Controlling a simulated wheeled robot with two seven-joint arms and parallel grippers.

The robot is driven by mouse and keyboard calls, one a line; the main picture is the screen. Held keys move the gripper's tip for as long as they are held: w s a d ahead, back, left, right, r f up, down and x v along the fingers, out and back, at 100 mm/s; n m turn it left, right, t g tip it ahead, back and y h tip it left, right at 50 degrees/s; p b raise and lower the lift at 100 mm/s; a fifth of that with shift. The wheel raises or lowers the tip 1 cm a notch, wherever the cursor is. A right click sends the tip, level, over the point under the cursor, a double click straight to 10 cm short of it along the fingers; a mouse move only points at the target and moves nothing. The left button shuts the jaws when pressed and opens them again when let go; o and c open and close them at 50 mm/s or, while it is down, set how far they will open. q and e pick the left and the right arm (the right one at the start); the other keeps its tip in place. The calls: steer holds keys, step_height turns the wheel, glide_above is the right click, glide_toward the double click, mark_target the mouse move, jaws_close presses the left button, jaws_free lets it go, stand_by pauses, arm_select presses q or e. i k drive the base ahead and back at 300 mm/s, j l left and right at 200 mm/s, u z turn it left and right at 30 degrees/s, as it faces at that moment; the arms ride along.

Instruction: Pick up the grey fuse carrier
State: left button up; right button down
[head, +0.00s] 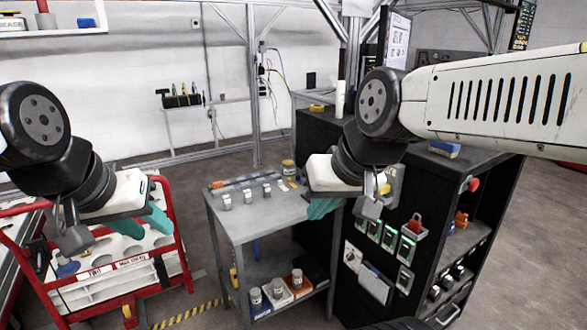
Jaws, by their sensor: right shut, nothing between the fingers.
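Several small grey pieces with pale tops stand in a row on the grey table; one grey piece (248,197) is near the middle of the row. They look like fuse carriers, but they are too small to tell for certain. My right gripper (322,208), with teal fingers, is shut and empty over the table's right edge, to the right of the row. My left gripper (143,224) is over the red-framed cart, left of the table. Its teal fingers look spread apart with nothing seen between them.
The grey table (240,225) has a lower shelf with jars and small boxes. A black cabinet (330,250) with switches and modules stands close at its right. The red cart (165,245) stands at the left. A yellow-black floor stripe (190,314) runs between cart and table.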

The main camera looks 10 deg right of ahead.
mark_target(459, 270)
steer(key=l+z, duration=0.1)
steer(key=z, duration=0.45)
steer(key=i+l+z, duration=0.1)
steer(key=l+z, duration=0.15)
steer(key=i+l+z, duration=0.2)
steer(key=l, duration=0.15)
steer(key=i+l+z, duration=0.25)
steer(key=i+l, duration=0.25)
steer(key=l, duration=0.2)
steer(key=i+l+z, duration=0.1)
steer(key=i+l, duration=0.15)
steer(key=l, duration=0.2)
steer(key=i+l+u, duration=0.15)
steer(key=u, duration=0.25)
steer(key=i+l+u, duration=0.1)
steer(key=u, duration=0.35)
steer(key=l+u, duration=0.25)
steer(key=u, duration=0.15)
steer(key=i+l, duration=0.05)
